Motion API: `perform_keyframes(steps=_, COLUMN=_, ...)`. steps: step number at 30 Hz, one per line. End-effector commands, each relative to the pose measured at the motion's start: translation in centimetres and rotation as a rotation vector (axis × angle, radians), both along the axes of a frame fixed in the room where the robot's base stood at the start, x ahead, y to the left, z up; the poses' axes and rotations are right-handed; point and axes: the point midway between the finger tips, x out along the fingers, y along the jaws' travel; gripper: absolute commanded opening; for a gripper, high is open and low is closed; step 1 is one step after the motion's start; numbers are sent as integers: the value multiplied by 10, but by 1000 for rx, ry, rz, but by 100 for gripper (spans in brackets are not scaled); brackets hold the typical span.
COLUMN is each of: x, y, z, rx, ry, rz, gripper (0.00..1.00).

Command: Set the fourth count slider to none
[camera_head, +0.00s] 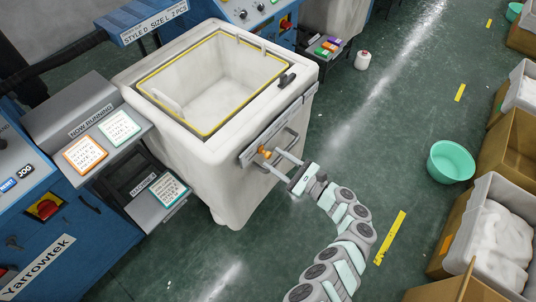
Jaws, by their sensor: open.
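The count slider panel (277,124) is a grey strip on the right side of a white wheeled bin (215,170). An orange slider knob (265,152) shows near the panel's lower left end. My gripper (268,157) is at that end of the panel, its two long fingers apart and pointing up and left, with the orange knob close to the fingertips. Whether the fingers touch the knob I cannot tell. The panel's marks and any other sliders are too small to make out, so I cannot tell which slider this is.
A blue machine (60,225) with cards and a red switch stands left. A mint basin (451,162) and cardboard boxes (508,140) are right. Green floor is clear between.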

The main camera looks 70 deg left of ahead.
Motion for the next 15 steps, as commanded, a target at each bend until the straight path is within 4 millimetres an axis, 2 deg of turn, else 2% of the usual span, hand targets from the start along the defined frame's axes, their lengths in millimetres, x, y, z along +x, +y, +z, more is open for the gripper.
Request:
perform_keyframes(steps=3, x=-10, y=19, z=-1, rx=-1, ry=-1, rz=1, gripper=45)
perform_keyframes(steps=6, x=-15, y=28, z=-2, rx=-3, ry=0, rz=-2, gripper=45)
perform_keyframes(steps=15, x=-17, y=32, z=-1, rx=-3, ry=-2, rz=-2, gripper=45)
